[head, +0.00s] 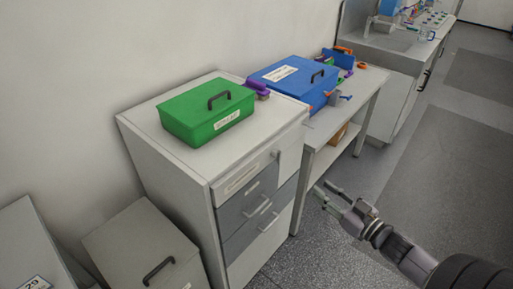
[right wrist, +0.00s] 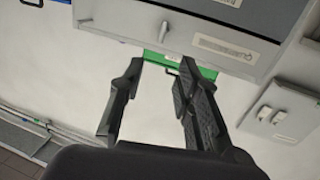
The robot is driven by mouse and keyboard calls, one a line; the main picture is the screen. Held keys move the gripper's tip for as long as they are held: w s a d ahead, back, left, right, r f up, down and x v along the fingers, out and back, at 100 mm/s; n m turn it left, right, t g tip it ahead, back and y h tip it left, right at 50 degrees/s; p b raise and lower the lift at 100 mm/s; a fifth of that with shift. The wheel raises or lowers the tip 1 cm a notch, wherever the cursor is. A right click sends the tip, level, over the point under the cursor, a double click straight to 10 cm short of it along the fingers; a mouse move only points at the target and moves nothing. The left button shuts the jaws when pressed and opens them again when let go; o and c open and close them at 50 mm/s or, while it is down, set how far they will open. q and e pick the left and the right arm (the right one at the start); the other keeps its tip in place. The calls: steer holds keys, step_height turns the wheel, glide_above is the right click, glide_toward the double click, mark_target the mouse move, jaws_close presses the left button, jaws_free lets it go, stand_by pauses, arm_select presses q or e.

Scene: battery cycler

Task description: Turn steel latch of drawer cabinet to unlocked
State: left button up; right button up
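The drawer cabinet (head: 165,168) is light grey, with a white-labelled top drawer and darker drawers below. A small steel latch (head: 275,154) sits at the right of its top drawer front. In the right wrist view, where the cabinet appears upside down, the latch (right wrist: 165,31) is a short, slightly slanted lever. Its locked or unlocked state cannot be told. My right gripper (head: 324,190) is open and empty, in front of the cabinet and to its right in the head view, apart from the latch. Its spread fingers (right wrist: 160,68) show below the latch in the wrist view. My left gripper is not in view.
A green box (head: 207,109) stands on the cabinet. A blue box (head: 290,77) and small tools lie on the bench (head: 322,122) to the right. A lower grey cabinet (head: 128,238) stands to the left. The floor before the cabinet is clear.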

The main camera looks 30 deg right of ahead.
steer(key=r, duration=0.1)
steer(key=p, duration=0.3)
glide_toward(276, 155)
steer(key=w, duration=0.7)
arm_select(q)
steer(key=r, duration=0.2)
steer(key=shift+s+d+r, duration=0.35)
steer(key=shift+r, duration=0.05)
arm_select(e)
steer(key=shift+w+a+r, duration=0.15)
steer(key=shift+a+r, duration=0.15)
steer(key=shift+r, duration=0.15)
steer(key=shift+c, duration=0.2)
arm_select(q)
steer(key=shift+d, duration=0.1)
arm_select(e)
jaws_close()
